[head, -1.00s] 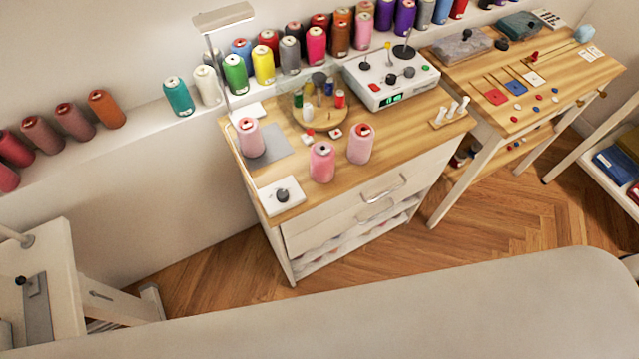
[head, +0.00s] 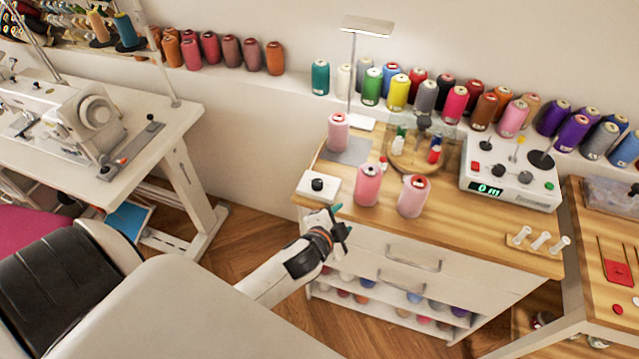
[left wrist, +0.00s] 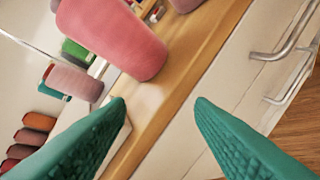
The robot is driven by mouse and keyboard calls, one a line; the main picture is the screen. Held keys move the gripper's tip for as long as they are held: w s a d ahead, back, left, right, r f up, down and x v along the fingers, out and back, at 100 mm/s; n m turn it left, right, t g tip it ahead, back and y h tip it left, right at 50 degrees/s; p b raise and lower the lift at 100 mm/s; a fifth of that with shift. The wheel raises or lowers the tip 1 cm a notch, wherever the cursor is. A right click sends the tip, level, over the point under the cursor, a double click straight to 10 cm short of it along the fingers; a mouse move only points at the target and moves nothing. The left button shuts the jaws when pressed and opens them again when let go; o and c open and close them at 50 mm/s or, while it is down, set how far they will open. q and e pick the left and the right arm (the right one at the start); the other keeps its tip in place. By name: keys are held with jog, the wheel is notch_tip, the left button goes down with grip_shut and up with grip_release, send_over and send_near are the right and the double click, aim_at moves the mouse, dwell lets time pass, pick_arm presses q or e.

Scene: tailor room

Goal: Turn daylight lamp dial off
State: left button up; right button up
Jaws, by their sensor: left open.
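The daylight lamp (head: 368,26) stands at the back left of the wooden table, with a flat white head on a thin post. A small white box with a black dial (head: 317,184) sits at the table's front left corner. Its white edge shows in the left wrist view (left wrist: 122,135), but the dial is hidden there. My left gripper (head: 340,221) is just in front of the table's front edge, below and right of the dial box. Its green fingers are apart with nothing between them (left wrist: 160,110). My right gripper is in neither view.
Pink thread cones (head: 368,186) stand right of the dial box; one is close to the left fingers in the wrist view. A white control unit (head: 510,185) with knobs sits further right. Drawer handles (head: 413,258) stick out below the tabletop. A sewing machine table (head: 150,140) stands left.

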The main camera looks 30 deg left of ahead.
pick_arm(q)
jog(key=w+r+m+t, duration=0.1)
jog(key=r, duration=0.2)
jog(key=w+d+r+m+t+h, duration=0.1)
jog(key=w+r, duration=0.1)
jog(key=r, duration=0.1)
jog(key=w+r+m+t, duration=0.1)
jog(key=r, duration=0.2)
jog(key=shift+w+d+r+m+t, duration=0.2)
jog(key=shift+w+m+t, duration=0.1)
jog(key=shift+m+t, duration=0.1)
jog(key=w+d+r+m+t+h+b, duration=0.1)
jog(key=d+r+m+h, duration=0.35)
jog(key=r+m, duration=0.3)
jog(key=d+r+m+t+h, duration=0.2)
jog(key=d+r+m+h, duration=0.1)
jog(key=r+m+h, duration=0.4)
jog(key=s+d+r+m+g+h, duration=0.1)
jog(key=d+r+m+g+h, duration=0.25)
jog(key=m, duration=0.55)
jog(key=m+g+y, duration=1.5)
jog(key=m+g, duration=0.1)
jog(key=m, duration=0.3)
send_over(318, 182)
notch_tip(318, 182, down, 13)
notch_tip(318, 182, down, 11)
jog(key=shift+f+p, duration=0.1)
jog(key=shift+p, duration=1.15)
